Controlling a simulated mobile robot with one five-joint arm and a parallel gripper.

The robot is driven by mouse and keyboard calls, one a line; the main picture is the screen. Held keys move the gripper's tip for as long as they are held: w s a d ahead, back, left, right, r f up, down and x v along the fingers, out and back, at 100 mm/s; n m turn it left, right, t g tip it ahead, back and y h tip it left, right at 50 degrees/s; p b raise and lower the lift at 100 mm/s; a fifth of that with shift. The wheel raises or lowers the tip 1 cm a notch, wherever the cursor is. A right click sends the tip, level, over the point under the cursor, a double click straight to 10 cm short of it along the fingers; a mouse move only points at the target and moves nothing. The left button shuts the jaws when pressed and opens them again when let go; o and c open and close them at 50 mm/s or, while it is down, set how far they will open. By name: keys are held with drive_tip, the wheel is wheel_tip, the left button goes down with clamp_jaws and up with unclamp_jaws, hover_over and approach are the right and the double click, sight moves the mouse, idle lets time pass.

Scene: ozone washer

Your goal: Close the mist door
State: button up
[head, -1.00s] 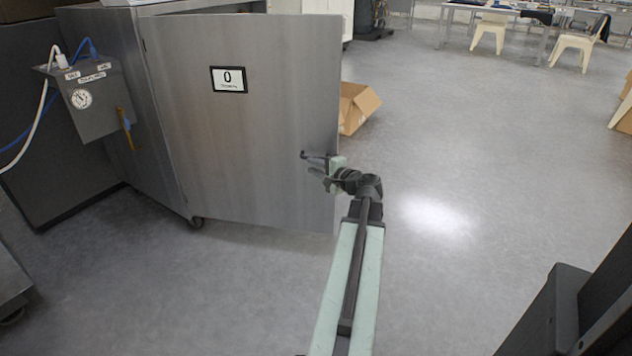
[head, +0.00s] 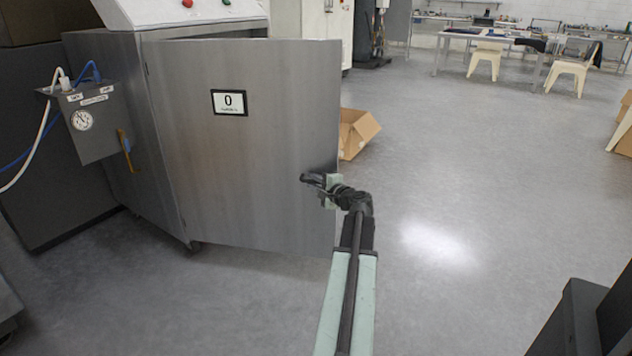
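The mist door (head: 235,170) is a grey metal panel with a "0" label (head: 229,102). It is hinged on its left side to the metal cabinet (head: 118,150) and stands open, swung out to the right. My gripper (head: 312,181) is at the door's right part, in front of its face near the free edge, about mid-height. The fingers look close together in front of the panel. I cannot tell whether they touch the door, or whether a handle is hidden behind them.
A control box (head: 95,122) with a gauge and hoses is on the cabinet's left side. A cardboard box (head: 357,132) lies on the floor behind the door's free edge. The floor (head: 470,220) to the right is clear. White chairs (head: 567,75) and tables stand far back.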

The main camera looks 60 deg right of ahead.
clamp_jaws()
idle(1.3)
